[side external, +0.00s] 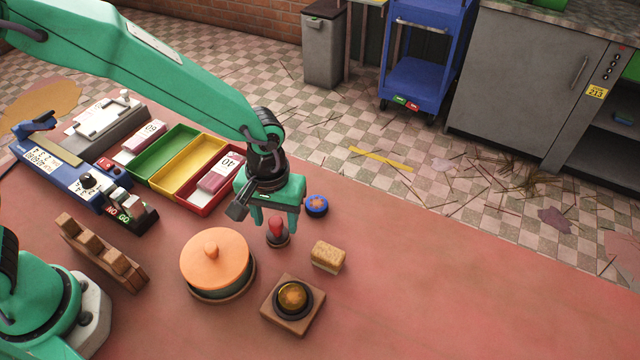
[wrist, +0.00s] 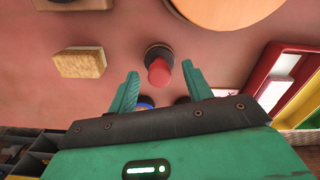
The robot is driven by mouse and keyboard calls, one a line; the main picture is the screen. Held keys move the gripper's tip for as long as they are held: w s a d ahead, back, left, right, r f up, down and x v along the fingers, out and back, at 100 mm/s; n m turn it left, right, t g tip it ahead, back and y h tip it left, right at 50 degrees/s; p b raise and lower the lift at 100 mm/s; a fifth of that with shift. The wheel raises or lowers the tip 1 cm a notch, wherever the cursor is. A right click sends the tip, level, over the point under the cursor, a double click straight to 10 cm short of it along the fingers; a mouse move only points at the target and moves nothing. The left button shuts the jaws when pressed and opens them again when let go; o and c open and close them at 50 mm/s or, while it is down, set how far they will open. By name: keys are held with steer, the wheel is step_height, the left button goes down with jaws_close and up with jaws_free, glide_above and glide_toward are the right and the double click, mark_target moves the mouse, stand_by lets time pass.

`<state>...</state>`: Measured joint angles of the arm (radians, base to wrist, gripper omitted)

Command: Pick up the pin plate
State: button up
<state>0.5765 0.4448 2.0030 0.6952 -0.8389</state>
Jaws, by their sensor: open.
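No part is marked as the pin plate, and I cannot tell for sure which it is. A small red-knobbed piece with a dark round base (side external: 277,234) stands on the red table. It also shows in the wrist view (wrist: 159,72). My gripper (side external: 274,222) is open and empty, pointing down right by this piece; its knob shows between the fingertips in the wrist view. In the wrist view, the disc (wrist: 145,102) is mostly hidden by the gripper body.
An orange-lidded round pot (side external: 215,262), a tan block (side external: 327,256) and a wooden square with a brass dome (side external: 292,299) stand nearby. Green, yellow and red trays (side external: 194,166) and a blue scale (side external: 75,180) are at left. The table's right side is clear.

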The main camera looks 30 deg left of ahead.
steer(key=shift+f, duration=0.9)
steer(key=shift+c, duration=0.4)
jaws_close()
